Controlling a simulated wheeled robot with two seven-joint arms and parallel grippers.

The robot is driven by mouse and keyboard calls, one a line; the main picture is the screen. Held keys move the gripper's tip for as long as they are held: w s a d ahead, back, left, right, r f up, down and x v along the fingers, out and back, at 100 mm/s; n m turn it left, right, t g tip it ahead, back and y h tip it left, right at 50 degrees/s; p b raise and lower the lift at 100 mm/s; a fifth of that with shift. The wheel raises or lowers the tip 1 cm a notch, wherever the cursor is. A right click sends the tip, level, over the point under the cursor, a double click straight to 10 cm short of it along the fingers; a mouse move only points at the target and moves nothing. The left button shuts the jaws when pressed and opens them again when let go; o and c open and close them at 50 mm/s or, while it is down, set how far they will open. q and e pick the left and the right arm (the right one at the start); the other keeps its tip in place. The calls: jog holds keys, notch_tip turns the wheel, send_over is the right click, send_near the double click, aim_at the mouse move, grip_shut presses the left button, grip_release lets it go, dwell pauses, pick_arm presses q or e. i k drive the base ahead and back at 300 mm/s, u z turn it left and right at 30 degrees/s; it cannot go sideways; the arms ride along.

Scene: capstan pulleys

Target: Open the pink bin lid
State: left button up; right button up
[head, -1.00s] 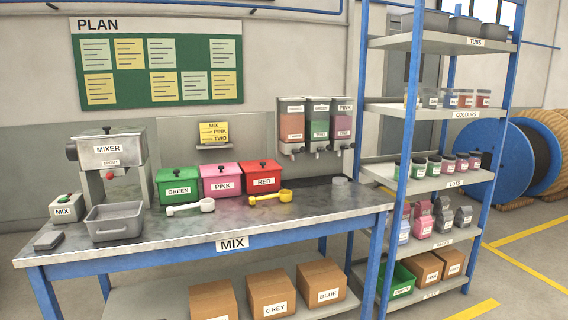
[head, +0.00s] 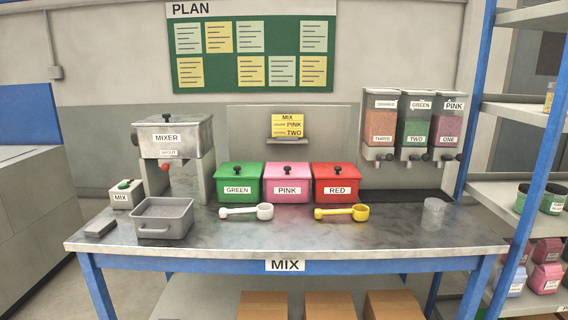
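The pink bin (head: 287,188) stands on the workbench in the head view, between the green bin (head: 238,190) and the red bin (head: 336,189). Its pink lid (head: 287,170) with a dark knob sits on top, closed. The green and red bins also have their lids on. Neither of my grippers shows in the head view.
On the metal workbench (head: 390,235), a white scoop (head: 246,211) and a yellow scoop (head: 342,212) lie in front of the bins. A grey tray (head: 163,220) and the mixer (head: 172,140) stand left. Dispensers (head: 413,125) hang at right, above a clear cup (head: 433,216).

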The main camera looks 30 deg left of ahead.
aim_at(272, 169)
jog(key=u, duration=0.7)
jog(key=i, duration=0.7)
jog(key=u, duration=0.8)
